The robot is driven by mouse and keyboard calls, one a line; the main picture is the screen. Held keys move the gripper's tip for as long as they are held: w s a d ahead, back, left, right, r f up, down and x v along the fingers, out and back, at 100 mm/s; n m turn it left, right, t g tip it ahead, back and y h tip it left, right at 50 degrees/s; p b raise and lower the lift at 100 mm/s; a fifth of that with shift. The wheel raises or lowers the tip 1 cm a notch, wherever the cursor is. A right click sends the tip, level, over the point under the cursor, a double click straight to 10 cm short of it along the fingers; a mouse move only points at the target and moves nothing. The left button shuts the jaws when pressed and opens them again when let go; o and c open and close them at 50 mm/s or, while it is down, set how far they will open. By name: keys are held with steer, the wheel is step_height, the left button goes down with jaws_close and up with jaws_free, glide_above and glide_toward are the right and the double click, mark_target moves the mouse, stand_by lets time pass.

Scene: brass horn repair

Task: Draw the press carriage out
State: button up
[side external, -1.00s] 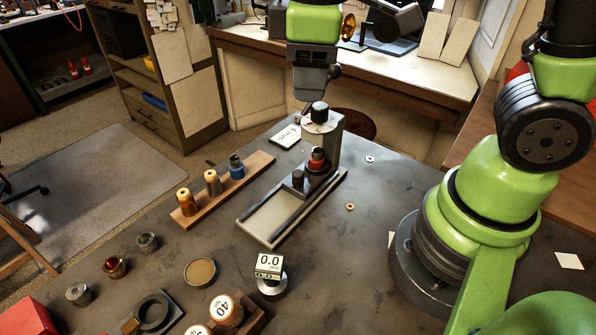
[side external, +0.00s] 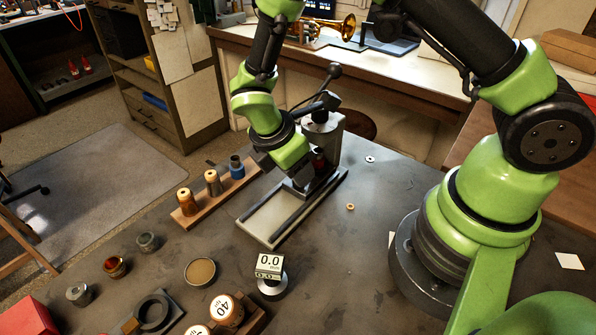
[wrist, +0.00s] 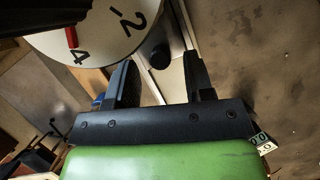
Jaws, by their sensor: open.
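The press (side external: 330,150) stands on the bench with a pale bed between two dark rails (side external: 270,218) running out toward the front left. The carriage sits at the inner end of the rails, under the press head, mostly hidden by my arm in the side view. Its black knob (wrist: 160,55) shows in the wrist view beyond my fingers, in the gap between them. My gripper (wrist: 160,68) is open and empty, pointing down over the press. Whether the fingers touch the knob cannot be told. A dark red piece (side external: 319,160) stands under the press head.
The press dial (wrist: 95,30) is close to my fingers in the wrist view. A wooden rack (side external: 215,200) with several cylinders lies left of the press. A gauge reading 0.0 (side external: 269,263) stands in front. A small brass ring (side external: 350,207) lies right, with clear bench around it.

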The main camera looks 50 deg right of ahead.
steer(key=shift+x, duration=1.35)
jaws_close()
steer(key=a, duration=1)
steer(key=shift+a, duration=0.35)
jaws_free()
steer(key=shift+r, duration=0.1)
